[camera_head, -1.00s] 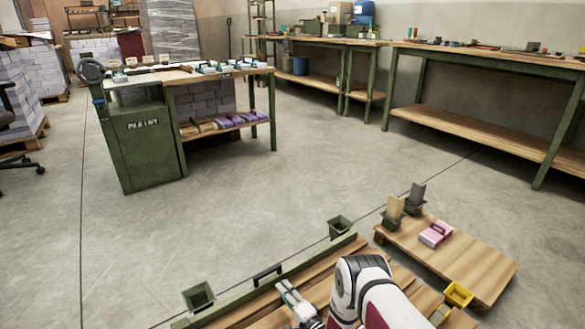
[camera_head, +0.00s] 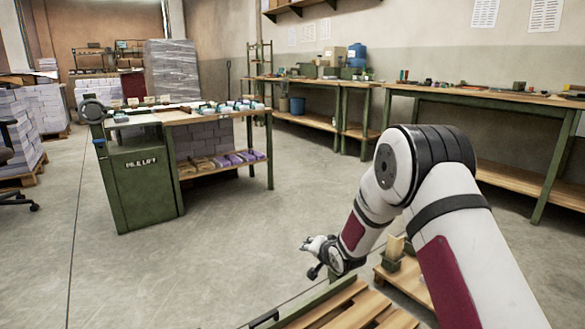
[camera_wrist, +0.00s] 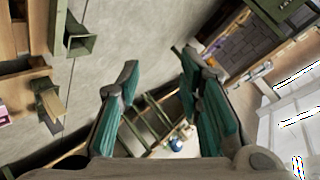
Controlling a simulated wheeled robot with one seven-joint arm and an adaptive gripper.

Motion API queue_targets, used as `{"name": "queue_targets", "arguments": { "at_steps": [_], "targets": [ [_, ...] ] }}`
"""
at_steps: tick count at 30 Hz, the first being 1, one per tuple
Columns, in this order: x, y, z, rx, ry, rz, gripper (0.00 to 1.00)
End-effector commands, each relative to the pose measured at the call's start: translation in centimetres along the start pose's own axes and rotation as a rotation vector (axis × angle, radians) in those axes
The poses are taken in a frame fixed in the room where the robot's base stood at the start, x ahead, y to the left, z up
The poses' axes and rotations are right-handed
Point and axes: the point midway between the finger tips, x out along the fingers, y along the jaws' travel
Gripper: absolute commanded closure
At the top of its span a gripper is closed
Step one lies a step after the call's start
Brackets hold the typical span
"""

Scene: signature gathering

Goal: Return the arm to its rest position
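My arm rises at the right of the head view, bent at the elbow and reaching forward and down to the left. My gripper (camera_head: 316,256) is at its end, in the air above the floor and beyond the wooden slats. In the wrist view my gripper (camera_wrist: 160,110) shows two teal-padded fingers spread well apart. Nothing is held between them; the floor and distant furniture show through the gap.
Wooden slats (camera_head: 345,308) and a low wooden platform (camera_head: 400,279) with a green holder (camera_head: 390,265) are below the arm. A green workbench (camera_head: 140,185) stands at left, long benches (camera_head: 480,95) at the back wall. Open floor (camera_head: 230,250) lies between.

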Motion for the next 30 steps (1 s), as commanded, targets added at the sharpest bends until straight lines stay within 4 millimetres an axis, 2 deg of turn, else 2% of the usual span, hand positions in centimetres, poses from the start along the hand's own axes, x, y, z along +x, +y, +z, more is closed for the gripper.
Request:
{"name": "queue_targets", "arguments": {
  "at_steps": [1, 6, 11, 15, 22, 30],
  "targets": [
    [-1.8, -0.6, -1.4, -0.024, 0.000, 0.028, 0.67],
    [-7.4, -1.3, -4.0, -0.100, -0.028, 0.138, 0.67],
    [-13.3, -1.6, -5.7, -0.161, -0.067, 0.235, 0.67],
    [-18.9, -1.6, -6.4, -0.207, -0.109, 0.313, 0.67],
    [-28.5, -1.1, -5.9, -0.272, -0.200, 0.424, 0.67],
    [-39.8, 0.1, -2.9, -0.329, -0.337, 0.521, 0.67]
  ]
}}
